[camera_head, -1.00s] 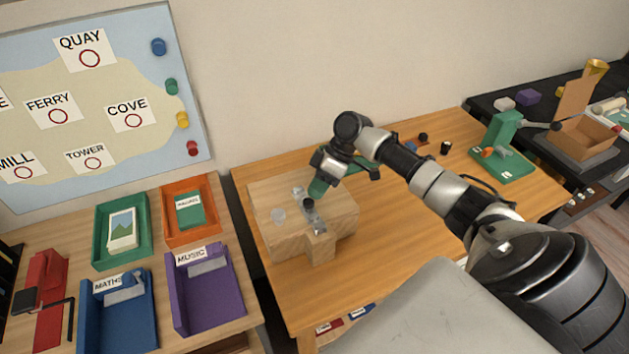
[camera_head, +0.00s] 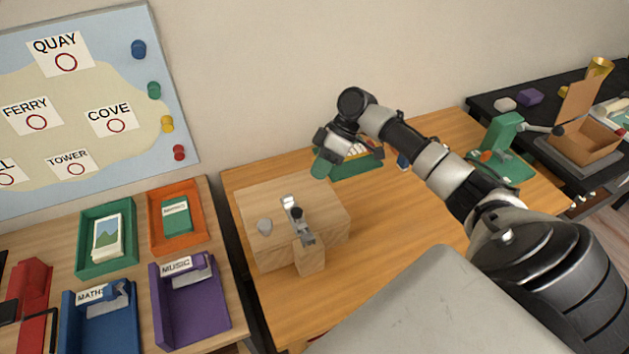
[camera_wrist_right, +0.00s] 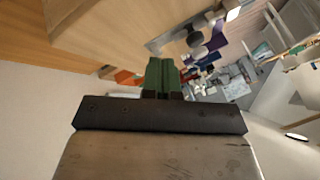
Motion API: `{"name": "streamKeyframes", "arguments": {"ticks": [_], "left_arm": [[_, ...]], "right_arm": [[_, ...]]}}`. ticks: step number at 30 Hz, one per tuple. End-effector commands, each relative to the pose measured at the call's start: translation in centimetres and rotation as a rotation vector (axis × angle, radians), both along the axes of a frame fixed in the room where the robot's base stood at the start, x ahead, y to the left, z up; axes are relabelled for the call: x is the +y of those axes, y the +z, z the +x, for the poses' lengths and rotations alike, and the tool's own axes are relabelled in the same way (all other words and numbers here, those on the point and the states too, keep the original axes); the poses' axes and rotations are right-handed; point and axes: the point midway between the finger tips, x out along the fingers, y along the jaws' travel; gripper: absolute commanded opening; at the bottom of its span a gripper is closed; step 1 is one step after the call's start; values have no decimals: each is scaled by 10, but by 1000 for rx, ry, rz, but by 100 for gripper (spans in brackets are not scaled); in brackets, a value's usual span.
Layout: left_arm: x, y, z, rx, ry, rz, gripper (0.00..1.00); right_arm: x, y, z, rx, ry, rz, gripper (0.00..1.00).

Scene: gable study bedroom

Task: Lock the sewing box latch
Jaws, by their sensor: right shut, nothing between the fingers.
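The sewing box (camera_head: 325,205) is a pale wooden box on the wooden table. A metal latch (camera_head: 304,232) with a black knob (camera_head: 297,213) lies along its top, its front end reaching the wooden block (camera_head: 310,259) at the box's front. I cannot tell whether it is fully engaged. My right gripper (camera_head: 320,168), with green fingertips, is shut and empty above the box's back right part, clear of the latch. In the right wrist view, its green fingers (camera_wrist_right: 163,75) are together, and the box (camera_wrist_right: 110,28) and dark knob (camera_wrist_right: 195,33) show beyond. My left gripper is out of view.
A green tray-like object (camera_head: 357,163) is behind my right gripper. Left, another table holds coloured trays, including a purple one (camera_head: 190,310). Clear tabletop (camera_head: 400,215) lies right of the box.

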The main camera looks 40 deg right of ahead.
Motion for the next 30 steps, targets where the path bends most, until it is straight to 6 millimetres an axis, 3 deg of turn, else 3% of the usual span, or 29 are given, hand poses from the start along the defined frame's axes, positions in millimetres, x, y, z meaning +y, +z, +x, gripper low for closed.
{"name": "streamKeyframes", "arguments": {"ticks": [7, 18, 30], "left_arm": [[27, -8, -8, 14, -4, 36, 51], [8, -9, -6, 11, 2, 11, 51], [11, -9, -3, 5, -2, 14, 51]], "right_arm": [[-25, 31, 0, 0, -1, -2, 0], [-32, 42, -1, 1, 0, -1, 0], [-32, 42, -1, 1, 0, -1, 0]]}}
